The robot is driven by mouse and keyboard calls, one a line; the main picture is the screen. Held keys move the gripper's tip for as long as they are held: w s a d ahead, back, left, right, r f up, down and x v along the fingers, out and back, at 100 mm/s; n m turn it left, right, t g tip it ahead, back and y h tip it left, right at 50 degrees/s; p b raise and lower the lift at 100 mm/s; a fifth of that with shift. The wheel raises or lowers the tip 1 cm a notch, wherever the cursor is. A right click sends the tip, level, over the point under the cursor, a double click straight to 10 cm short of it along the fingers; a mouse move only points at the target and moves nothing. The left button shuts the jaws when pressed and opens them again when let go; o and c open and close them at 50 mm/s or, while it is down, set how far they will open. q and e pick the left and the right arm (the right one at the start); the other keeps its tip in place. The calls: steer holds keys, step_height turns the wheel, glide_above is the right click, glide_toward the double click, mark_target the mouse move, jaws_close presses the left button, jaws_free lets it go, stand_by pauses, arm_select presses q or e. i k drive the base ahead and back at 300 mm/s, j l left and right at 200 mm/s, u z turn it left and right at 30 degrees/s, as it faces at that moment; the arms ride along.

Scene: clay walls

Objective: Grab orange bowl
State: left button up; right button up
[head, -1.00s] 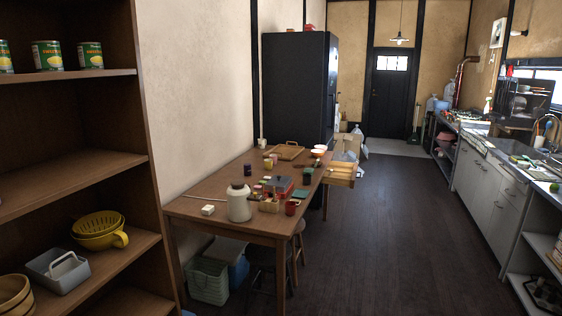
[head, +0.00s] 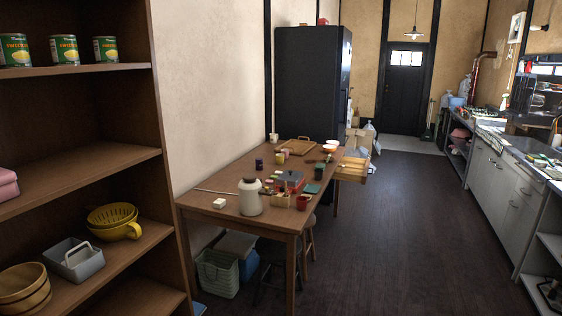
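Two small bowls sit close together near the far right end of the wooden table (head: 225,220). The nearer bowl (head: 328,150) looks orange-red outside with a pale inside. The other bowl behind it is partly covered by the nearer one, and its colour is hard to tell at this size. Neither of my grippers is in view.
A tall shelf (head: 85,178) with cans, a yellow colander (head: 112,220) and a wooden tub (head: 22,288) stands close on the left. A white jar (head: 250,198) and small items cover the table. Stools are under it. The dark floor (head: 400,235) right of it is clear.

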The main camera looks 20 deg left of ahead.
mark_target(330, 150)
steer(key=i+z, duration=0.2)
steer(key=i, duration=0.45)
steer(key=i+z, duration=0.1)
steer(key=i, duration=2.05)
steer(key=i+u, duration=0.1)
steer(key=i, duration=0.55)
steer(key=i+l+u, duration=0.1)
steer(key=i, duration=0.55)
steer(key=i+l+u, duration=0.1)
steer(key=i+l, duration=0.15)
steer(key=i, duration=0.4)
